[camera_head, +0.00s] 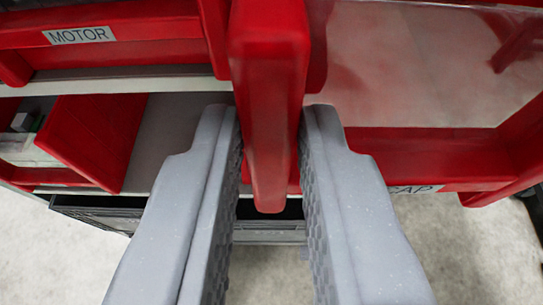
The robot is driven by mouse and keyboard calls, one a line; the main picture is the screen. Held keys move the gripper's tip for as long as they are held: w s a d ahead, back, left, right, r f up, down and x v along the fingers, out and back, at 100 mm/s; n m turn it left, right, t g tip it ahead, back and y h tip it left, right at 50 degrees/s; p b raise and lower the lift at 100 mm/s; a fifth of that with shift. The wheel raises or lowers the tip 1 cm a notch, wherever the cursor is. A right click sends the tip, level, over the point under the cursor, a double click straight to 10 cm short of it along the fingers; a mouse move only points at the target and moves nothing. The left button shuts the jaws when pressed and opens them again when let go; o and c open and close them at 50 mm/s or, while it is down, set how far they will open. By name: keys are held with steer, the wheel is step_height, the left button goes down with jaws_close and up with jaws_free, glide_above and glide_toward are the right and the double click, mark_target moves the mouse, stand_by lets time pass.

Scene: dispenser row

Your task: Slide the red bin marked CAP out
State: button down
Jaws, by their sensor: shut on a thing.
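The red bin marked CAP (450,160) is at the right, with its grey label low on its front and partly hidden behind my right finger. A clear, shiny panel or pale inner surface shows above its red front. My gripper (270,165) is shut on an upright red piece at the left side of this bin, which appears to be its side wall. One grey finger is on each side of that piece, and its lower end shows between them.
A red bin marked MOTOR (95,40) is at the upper left. Below it, another red bin (95,135) stands on a grey shelf (180,130) with small items beside its wall. A dark tray (95,213) lies lower. Pale floor (470,240) is clear in front.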

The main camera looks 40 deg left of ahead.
steer(key=shift+s+f, duration=0.1)
steer(key=shift+s, duration=0.15)
steer(key=c, duration=1.3)
jaws_free()
steer(key=shift+s+d+r, duration=0.2)
steer(key=shift+s+d, duration=0.05)
steer(key=shift+d, duration=0.05)
steer(key=b+v, duration=0.4)
steer(key=v, duration=0.9)
steer(key=shift+b, duration=0.35)
